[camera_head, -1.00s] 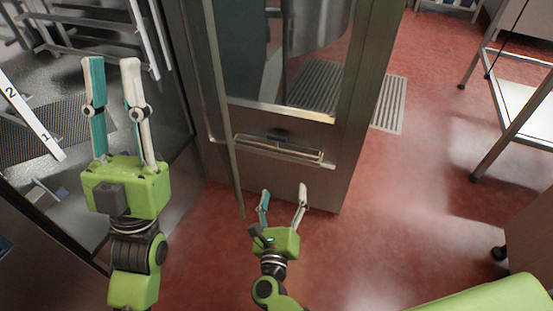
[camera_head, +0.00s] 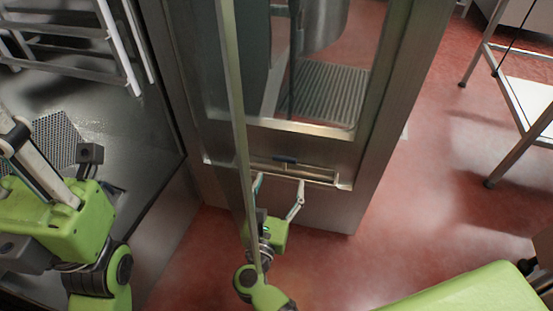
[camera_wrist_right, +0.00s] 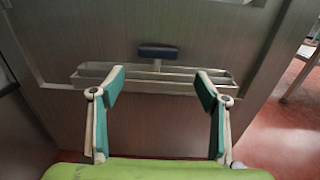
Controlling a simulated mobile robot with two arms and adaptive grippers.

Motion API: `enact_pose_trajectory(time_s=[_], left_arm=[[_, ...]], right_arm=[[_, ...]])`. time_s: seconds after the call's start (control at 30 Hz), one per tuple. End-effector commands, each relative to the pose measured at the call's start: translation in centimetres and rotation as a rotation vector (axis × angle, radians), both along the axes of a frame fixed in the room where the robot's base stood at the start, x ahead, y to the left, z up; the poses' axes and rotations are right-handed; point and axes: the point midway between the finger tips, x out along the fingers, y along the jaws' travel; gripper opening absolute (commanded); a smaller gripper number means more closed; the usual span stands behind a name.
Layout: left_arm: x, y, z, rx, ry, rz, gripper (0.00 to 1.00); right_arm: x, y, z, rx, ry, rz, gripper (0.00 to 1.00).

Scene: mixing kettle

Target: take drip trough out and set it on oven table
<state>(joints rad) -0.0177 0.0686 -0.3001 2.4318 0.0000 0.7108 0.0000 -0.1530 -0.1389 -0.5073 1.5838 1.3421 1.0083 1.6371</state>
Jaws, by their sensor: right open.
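The drip trough (camera_head: 312,172) is a narrow, long metal channel on the lower part of the open oven door, below its glass. In the right wrist view the trough (camera_wrist_right: 150,84) runs across the door, with a dark blue handle (camera_wrist_right: 157,52) above its middle. My right gripper (camera_head: 280,183) is open and empty in front of the trough. In the wrist view its fingers (camera_wrist_right: 159,82) stand apart, their tips overlapping the trough in the picture; contact cannot be told. My left gripper (camera_head: 20,150) is at the left edge, partly cut off, and its fingertips are hard to see.
The door (camera_head: 375,130) stands open, and its near vertical edge partly hides my right gripper. A wheeled table (camera_head: 525,95) stands at the right. A rack (camera_head: 75,45) is inside the oven at the left.

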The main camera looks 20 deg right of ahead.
Motion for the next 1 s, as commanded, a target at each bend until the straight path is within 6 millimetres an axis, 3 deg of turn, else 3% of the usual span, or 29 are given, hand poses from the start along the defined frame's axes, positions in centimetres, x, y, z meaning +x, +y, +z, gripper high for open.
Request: enact_pose_trajectory(time_s=[0.5,0.8,0.83,1.0], left_arm=[[-0.8,-0.2,0.9,0.006,-0.078,0.005,0.24],[-0.9,-0.3,1.3,0.006,-0.083,0.005,0.24],[-0.9,-0.3,1.2,0.006,-0.083,0.004,0.24],[-0.9,-0.3,1.3,0.006,-0.083,0.004,0.24]], right_arm=[[6.0,-2.6,0.1,-0.004,0.000,0.000,0.68],[6.6,-2.9,0.2,-0.003,0.001,0.000,0.68],[6.5,-2.9,0.2,-0.003,0.001,0.000,0.65],[6.5,-2.9,0.2,-0.003,0.001,0.000,0.23]])
